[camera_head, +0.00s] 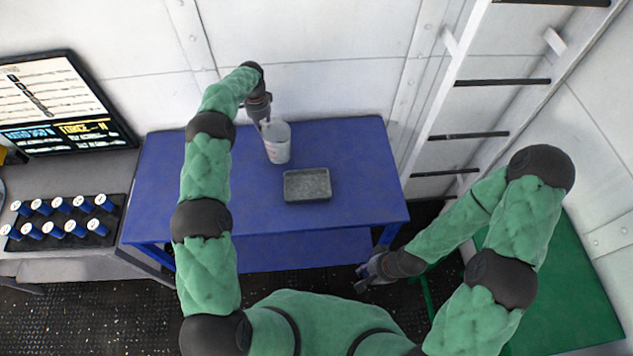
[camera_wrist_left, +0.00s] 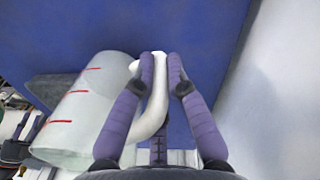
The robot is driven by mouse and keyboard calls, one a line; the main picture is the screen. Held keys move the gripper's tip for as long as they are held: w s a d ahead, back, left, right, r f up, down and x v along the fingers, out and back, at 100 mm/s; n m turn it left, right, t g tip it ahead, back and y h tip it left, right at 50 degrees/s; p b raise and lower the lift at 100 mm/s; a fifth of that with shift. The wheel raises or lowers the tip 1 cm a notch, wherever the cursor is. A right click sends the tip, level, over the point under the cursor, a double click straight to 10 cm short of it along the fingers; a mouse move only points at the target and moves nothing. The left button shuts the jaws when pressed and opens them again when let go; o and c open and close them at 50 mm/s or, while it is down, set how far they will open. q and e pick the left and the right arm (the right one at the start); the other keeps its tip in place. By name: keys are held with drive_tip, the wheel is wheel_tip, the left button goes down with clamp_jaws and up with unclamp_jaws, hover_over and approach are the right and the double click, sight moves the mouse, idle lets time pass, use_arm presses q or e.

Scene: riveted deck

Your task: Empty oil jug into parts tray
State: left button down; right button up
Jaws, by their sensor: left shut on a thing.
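The oil jug (camera_head: 279,146) is a clear, whitish vessel with red marks, at the back middle of the blue table. It looks roughly upright; I cannot tell whether its base touches the table or what is inside. My left gripper (camera_head: 264,124) is at its back left side. In the left wrist view my left gripper (camera_wrist_left: 160,88) is shut on the jug's white handle (camera_wrist_left: 150,125), with the jug body (camera_wrist_left: 88,115) to the left. The parts tray (camera_head: 307,186) is a grey shallow rectangle in front and right of the jug. My right gripper (camera_head: 366,279) hangs low by the table's front right corner; its finger gap is unclear.
The blue table (camera_head: 365,190) is clear right of the tray. A grey bench at left holds a black rack (camera_head: 60,230) of blue, white-topped cylinders and a screen (camera_head: 62,105). A ladder (camera_head: 460,110) stands against the right wall. A green surface (camera_head: 570,290) lies at lower right.

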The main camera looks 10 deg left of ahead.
use_arm(q)
drive_tip(key=shift+w+d+f+m, duration=0.1)
drive_tip(key=shift+w+f+m, duration=0.25)
drive_tip(key=shift+f, duration=0.1)
use_arm(e)
drive_tip(key=shift+w+d+r, duration=0.1)
drive_tip(key=shift+d, duration=0.35)
